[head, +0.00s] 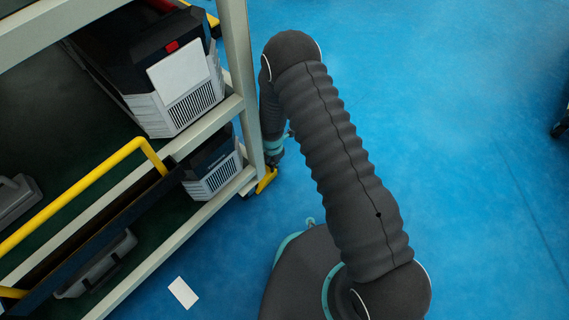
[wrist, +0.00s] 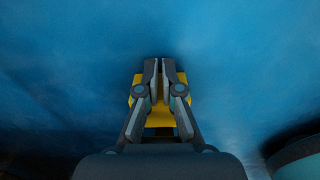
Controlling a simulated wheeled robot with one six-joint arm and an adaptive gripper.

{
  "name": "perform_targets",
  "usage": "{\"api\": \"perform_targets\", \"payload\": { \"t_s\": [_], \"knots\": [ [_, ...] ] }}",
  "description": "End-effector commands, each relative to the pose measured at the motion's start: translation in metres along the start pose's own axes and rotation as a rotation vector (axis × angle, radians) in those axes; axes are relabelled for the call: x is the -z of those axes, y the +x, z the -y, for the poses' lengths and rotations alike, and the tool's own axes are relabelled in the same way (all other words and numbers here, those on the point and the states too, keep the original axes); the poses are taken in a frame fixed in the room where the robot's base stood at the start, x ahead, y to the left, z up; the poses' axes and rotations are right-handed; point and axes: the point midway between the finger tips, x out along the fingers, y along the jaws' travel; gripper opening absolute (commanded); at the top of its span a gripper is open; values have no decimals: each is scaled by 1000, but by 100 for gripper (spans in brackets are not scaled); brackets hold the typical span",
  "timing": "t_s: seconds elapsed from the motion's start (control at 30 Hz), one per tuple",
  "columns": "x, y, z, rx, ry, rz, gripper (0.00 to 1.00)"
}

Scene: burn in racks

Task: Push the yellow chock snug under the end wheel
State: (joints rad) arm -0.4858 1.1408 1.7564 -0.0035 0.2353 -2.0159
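The yellow chock (head: 266,181) is on the blue floor at the foot of the rack's near right post in the head view. It also shows in the wrist view (wrist: 160,118), beneath my fingers and reaching out on both sides of them. My gripper (wrist: 160,64) has its two fingers side by side with only a thin gap and nothing seen between them. In the head view my gripper (head: 273,158) is partly hidden by my arm, just above the chock. The end wheel is not clearly visible; whether the chock touches it I cannot tell.
The rack (head: 240,60) stands at left with grey-and-black units (head: 185,90) on its shelves. A yellow rail (head: 80,195) runs along its side. A white card (head: 183,292) lies on the floor.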

Motion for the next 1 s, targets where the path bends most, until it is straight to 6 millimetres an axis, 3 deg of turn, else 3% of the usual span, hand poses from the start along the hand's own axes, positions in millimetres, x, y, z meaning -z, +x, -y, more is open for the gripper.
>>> {"api": "perform_targets", "payload": {
  "t_s": [0.4,0.67,0.7,1.0],
  "knots": [
    [-2,3,9,16,10,-9,0],
    [-38,4,11,3,17,-2,0],
    [-38,-13,10,0,14,0,0],
    [-31,-73,5,0,1,0,0]
  ]
}}
